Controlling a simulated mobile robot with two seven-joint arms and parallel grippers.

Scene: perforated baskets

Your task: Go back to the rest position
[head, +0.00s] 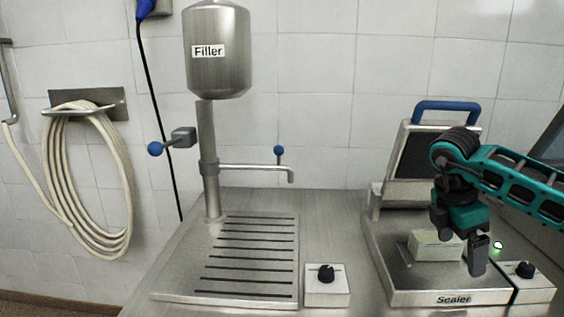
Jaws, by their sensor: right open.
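My right gripper (461,248) is open and points down over the base of the sealer (420,297). Its arm comes in from the right edge. A pale box-shaped block (424,246) sits on the sealer's base just behind and between the fingers. The fingers hide part of it, and I cannot tell whether they touch it. The sealer's lid (408,165) with a blue handle (446,106) stands raised at the back. My left gripper is not in view.
The filler (216,70) stands on the left of the steel counter, with a slotted drain plate (240,299) below its spout (290,175). A knob box (327,290) sits between the stations, and another knob (524,270) is by the sealer. A coiled hose (62,190) hangs on the wall.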

